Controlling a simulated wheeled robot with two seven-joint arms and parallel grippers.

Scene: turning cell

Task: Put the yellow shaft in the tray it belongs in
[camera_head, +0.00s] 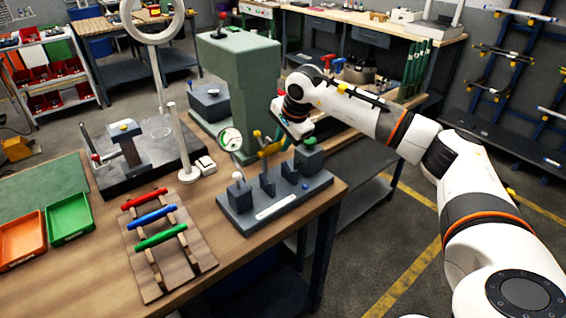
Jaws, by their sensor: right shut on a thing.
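The yellow shaft (269,148) is at the grey gauge fixture (262,210), beside the round dial gauge (231,139). My right gripper (280,140) reaches in from the right and is shut on the yellow shaft. Its fingers are small and partly hidden, and I cannot tell whether the shaft touches the fixture's supports. A green tray (70,218) and an orange tray (22,238) lie at the left of the bench. My left gripper is not in view.
A wooden rack (190,262) holds a red shaft (144,198), a blue shaft (152,218) and a green shaft (160,236). A dark measuring stand (128,150) with an upright post, a ring lamp (152,22) and a tall green machine (240,80) stand behind.

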